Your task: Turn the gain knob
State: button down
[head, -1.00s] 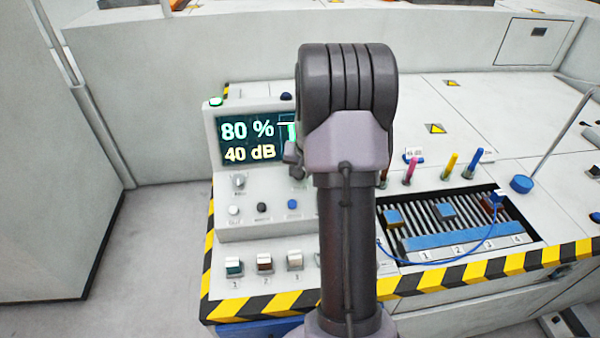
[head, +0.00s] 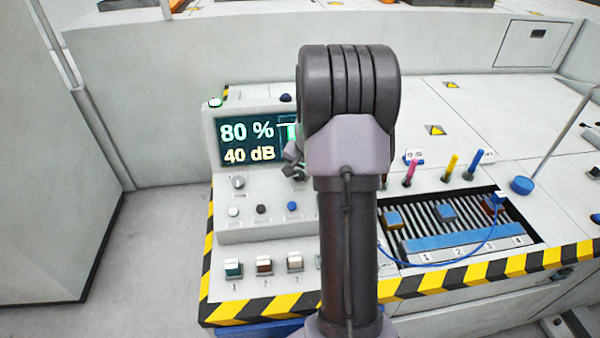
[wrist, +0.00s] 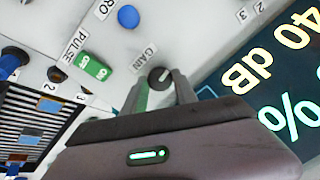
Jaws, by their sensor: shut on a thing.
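The gain knob (wrist: 160,78) is a small round dark-topped knob beside the GAIN label in the wrist view. My gripper (wrist: 161,84) has one finger on each side of it and is shut on it. In the head view my arm hides the knob and most of the gripper; only a dark piece of the wrist shows left of the arm. The console screen (head: 247,140) reads 80 % and 40 dB. It also shows upside down in the wrist view (wrist: 270,90).
A green PULSE switch (wrist: 92,68) and a blue button (wrist: 128,17) sit near the gripper. Another knob (head: 238,182) is on the console's left. Several numbered switches (head: 264,265) line the front.

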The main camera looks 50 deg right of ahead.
jog(key=c, duration=1)
grip_release()
jog(key=p+v, duration=0.5)
jog(key=v, duration=1.2)
jog(key=shift+r+p, duration=0.15)
jog(key=shift+p, duration=0.15)
jog(key=shift+a, duration=0.2)
